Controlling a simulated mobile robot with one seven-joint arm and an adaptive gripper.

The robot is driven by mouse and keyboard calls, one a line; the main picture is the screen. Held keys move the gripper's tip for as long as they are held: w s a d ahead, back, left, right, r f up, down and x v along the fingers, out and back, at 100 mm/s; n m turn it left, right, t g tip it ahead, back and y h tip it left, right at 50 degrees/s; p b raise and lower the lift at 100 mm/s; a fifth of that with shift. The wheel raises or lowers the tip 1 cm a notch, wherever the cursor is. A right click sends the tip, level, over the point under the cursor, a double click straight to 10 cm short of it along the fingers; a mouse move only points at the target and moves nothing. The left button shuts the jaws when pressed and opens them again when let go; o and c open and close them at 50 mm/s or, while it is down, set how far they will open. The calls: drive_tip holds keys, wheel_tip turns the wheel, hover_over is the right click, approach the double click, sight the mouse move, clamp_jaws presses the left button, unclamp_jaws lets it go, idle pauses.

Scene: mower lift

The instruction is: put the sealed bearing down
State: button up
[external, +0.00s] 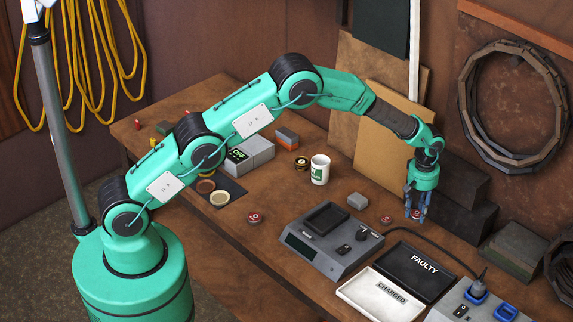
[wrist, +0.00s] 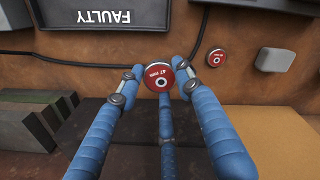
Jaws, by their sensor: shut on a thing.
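Another red-faced disc (external: 255,218) lies further left.
A black FAULTY tray (external: 432,287) and a white CHARGED tray (external: 350,291) lie in front. A grey device (external: 300,247), a small grey block (external: 357,201), a mug (external: 320,170) and a cable (external: 440,245) are nearby. Dark blocks (external: 463,215) stand behind my gripper.

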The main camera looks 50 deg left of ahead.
idle(0.3)
hover_over(412, 239)
drive_tip(key=shift+s+f, duration=0.1)
drive_tip(key=shift+f, duration=3)
drive_tip(key=shift+f, duration=1.9)
drive_tip(key=shift+f, duration=0.15)
drive_tip(key=o, duration=1.2)
drive_tip(key=shift+r, duration=0.2)
